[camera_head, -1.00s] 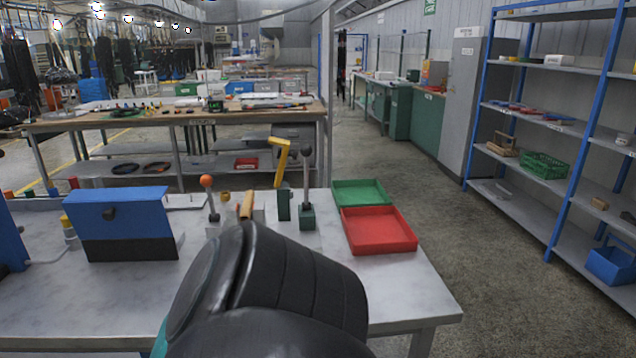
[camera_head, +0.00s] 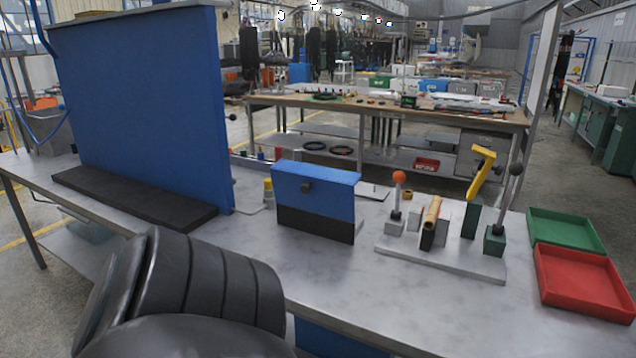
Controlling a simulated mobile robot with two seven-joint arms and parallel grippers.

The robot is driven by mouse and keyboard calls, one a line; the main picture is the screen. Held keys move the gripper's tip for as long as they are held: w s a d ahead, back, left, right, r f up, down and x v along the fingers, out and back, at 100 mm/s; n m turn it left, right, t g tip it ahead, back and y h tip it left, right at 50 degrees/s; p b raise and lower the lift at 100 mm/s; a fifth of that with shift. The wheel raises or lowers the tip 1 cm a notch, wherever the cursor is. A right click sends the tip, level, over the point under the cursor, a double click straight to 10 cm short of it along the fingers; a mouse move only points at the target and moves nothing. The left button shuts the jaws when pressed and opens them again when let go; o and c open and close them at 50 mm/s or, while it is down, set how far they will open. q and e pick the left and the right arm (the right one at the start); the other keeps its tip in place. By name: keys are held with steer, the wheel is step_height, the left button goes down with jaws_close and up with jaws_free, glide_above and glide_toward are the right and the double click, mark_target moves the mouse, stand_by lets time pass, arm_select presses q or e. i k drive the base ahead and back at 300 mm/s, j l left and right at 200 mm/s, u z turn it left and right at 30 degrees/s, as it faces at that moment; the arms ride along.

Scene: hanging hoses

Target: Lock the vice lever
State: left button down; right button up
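A fixture on a grey base plate (camera_head: 440,255) stands on the workbench. I cannot tell for sure which of these is the vice lever. Both ball levers stand roughly upright. Neither of my grippers shows; only a black arm link of mine fills the lower left.
The grey workbench (camera_head: 370,300) is bare in front of the fixture. A blue and black box (camera_head: 315,185) stands left of it, and a tall blue panel (camera_head: 150,100) further left. A green tray (camera_head: 565,230) and a red tray (camera_head: 585,283) lie at the right.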

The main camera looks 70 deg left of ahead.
mark_target(399, 177)
steer(key=u, duration=0.8)
